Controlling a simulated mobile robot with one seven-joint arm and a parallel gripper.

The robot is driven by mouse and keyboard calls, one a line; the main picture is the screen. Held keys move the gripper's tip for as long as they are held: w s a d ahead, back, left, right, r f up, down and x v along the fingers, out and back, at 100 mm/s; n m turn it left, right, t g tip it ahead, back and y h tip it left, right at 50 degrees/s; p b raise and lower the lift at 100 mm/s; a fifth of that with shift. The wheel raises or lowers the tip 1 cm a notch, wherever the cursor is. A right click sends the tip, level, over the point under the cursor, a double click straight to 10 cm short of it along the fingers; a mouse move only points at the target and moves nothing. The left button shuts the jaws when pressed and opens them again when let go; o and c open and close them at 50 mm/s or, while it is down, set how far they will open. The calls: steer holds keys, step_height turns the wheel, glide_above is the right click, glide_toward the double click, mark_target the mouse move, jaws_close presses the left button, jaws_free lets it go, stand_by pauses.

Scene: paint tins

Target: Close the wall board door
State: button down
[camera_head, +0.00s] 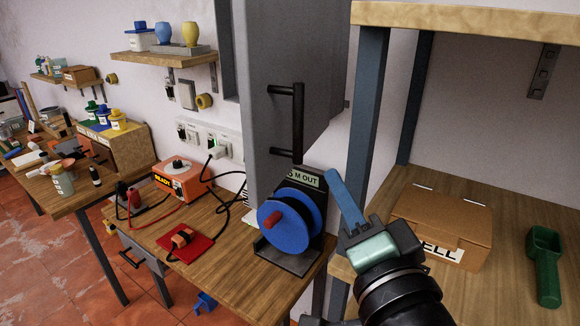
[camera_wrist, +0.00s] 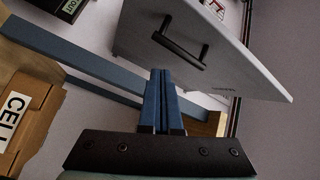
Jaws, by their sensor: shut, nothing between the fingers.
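The wall board door (camera_head: 270,60) is a grey panel standing open, swung out from the wall, in the upper middle of the head view. Its black bar handle (camera_head: 298,120) is on the face towards the right. In the wrist view the door (camera_wrist: 245,70) and its handle (camera_wrist: 180,50) are beyond the fingertips. My gripper (camera_head: 333,178) has blue fingers pressed together, with nothing between them. It is below and right of the handle in the head view and appears apart from the door. The wrist view also shows the shut fingers (camera_wrist: 160,75).
A blue-posted shelf rack (camera_head: 369,100) stands right of the door, with a cardboard box (camera_head: 440,222) and a green scoop (camera_head: 544,265) on its lower board. Below the door, a blue reel (camera_head: 290,222) stands on the wooden bench (camera_head: 225,275). An orange unit (camera_head: 184,180) is farther left.

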step_height(320, 180, down, 6)
steer(key=s+m+g+y, duration=0.2)
steer(key=m, duration=0.2)
steer(key=p, duration=0.4)
glide_toward(275, 177)
steer(key=w+d, duration=0.2)
steer(key=w, duration=0.2)
steer(key=a+p, duration=0.1)
steer(key=w+a+p, duration=0.1)
steer(key=a, duration=0.1)
steer(key=shift+w+a+r, duration=0.1)
steer(key=shift+a+r, duration=0.1)
steer(key=shift+w+a+f, duration=0.15)
steer(key=shift+a, duration=0.3)
